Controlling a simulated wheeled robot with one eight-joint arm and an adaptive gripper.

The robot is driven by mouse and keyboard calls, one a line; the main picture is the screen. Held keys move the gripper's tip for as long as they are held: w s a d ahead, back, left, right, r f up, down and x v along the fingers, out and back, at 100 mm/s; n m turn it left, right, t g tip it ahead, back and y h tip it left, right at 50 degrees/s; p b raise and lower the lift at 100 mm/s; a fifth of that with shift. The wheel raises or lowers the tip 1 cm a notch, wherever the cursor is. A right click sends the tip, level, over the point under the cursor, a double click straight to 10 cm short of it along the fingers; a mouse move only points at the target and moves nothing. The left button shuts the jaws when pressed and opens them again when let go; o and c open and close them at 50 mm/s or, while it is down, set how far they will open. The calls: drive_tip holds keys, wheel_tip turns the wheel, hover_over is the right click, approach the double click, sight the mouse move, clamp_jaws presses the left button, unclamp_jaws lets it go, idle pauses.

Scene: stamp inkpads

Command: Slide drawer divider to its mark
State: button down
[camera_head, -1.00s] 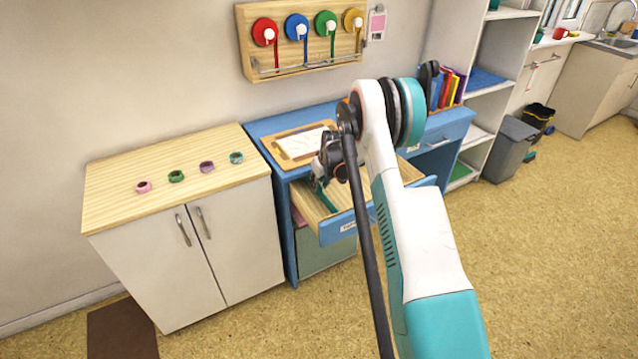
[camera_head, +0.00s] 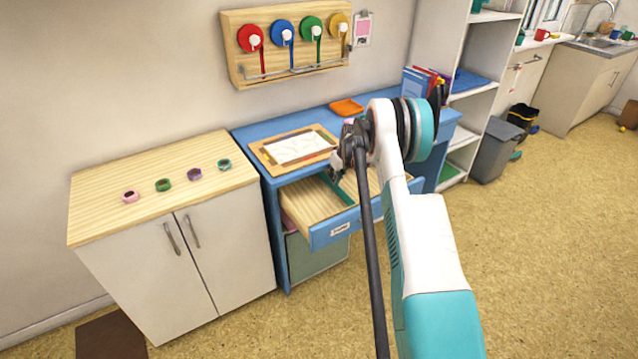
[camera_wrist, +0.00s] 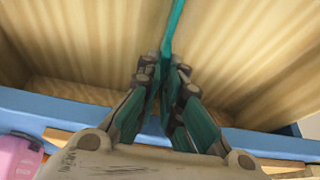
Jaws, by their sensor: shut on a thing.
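The teal drawer divider (camera_wrist: 176,28) stands as a thin upright strip inside the open wooden drawer (camera_head: 308,203) of the blue desk. It runs away from my gripper (camera_wrist: 162,90) in the wrist view. It also shows in the head view (camera_head: 336,191), partly hidden by my arm. My gripper is shut on the near end of the divider, close to the drawer's blue front (camera_wrist: 70,102). Bare drawer floor lies on both sides of the divider. The mark cannot be made out in these views.
A wood-framed tray with a white sheet (camera_head: 268,160) and an orange item (camera_head: 347,107) lie on the desk top (camera_head: 250,135). A cabinet (camera_head: 185,250) with several small coloured rings stands to the left. A pink object (camera_wrist: 18,158) shows at lower left.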

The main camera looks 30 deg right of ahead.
drive_tip(key=shift+d, duration=1.1)
drive_tip(key=c, duration=1.8)
unclamp_jaws()
drive_tip(key=shift+o, duration=0.2)
drive_tip(key=v, duration=1.2)
